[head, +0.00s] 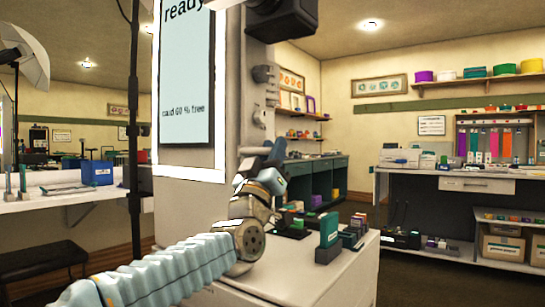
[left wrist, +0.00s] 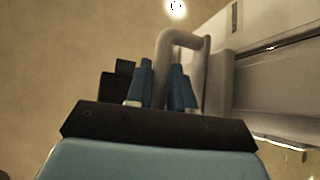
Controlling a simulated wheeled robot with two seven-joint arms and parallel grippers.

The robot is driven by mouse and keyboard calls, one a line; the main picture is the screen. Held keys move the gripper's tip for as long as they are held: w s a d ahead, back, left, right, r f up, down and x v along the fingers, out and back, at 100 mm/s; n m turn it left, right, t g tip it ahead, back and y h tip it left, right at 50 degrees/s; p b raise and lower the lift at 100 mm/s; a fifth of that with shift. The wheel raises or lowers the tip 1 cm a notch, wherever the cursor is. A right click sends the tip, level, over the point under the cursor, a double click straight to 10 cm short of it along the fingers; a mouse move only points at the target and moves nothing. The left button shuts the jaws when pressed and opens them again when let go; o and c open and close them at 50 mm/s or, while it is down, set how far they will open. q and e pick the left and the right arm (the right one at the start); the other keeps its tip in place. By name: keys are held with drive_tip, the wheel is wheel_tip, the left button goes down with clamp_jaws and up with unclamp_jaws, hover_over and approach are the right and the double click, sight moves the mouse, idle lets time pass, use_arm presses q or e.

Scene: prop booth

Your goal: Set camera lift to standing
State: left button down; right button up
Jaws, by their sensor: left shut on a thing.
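The camera lift is on the side of a tall white booth (head: 230,80), with a dark camera box (head: 282,18) at the top of the picture. Grey notched pieces (head: 262,98) run down the booth's side below the camera. My left gripper (head: 275,153) is against that side, low down. The left wrist view shows its blue fingers (left wrist: 161,88) shut around one leg of a grey bent handle (left wrist: 182,38). In the head view the handle is mostly hidden by the gripper. My right gripper is out of view.
The booth's screen (head: 186,75) reads "ready" and "card 60 % free". A white ledge (head: 345,262) below my left gripper holds small boxes, including a green one (head: 328,235). A workbench (head: 450,185) stands at the right, with open floor before it.

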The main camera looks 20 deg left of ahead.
use_arm(q)
drive_tip(key=p, duration=0.6)
approach(273, 98)
wheel_tip(273, 98, up, 6)
drive_tip(key=d, duration=0.3)
drive_tip(key=shift+s+f+b, duration=0.2)
drive_tip(key=shift+b, duration=0.1)
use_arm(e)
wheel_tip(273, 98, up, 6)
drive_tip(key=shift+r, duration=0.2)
use_arm(q)
drive_tip(key=c, duration=1.1)
unclamp_jaws()
drive_tip(key=b+v, duration=0.5)
drive_tip(key=v, duration=0.9)
drive_tip(key=shift+w+a, duration=0.1)
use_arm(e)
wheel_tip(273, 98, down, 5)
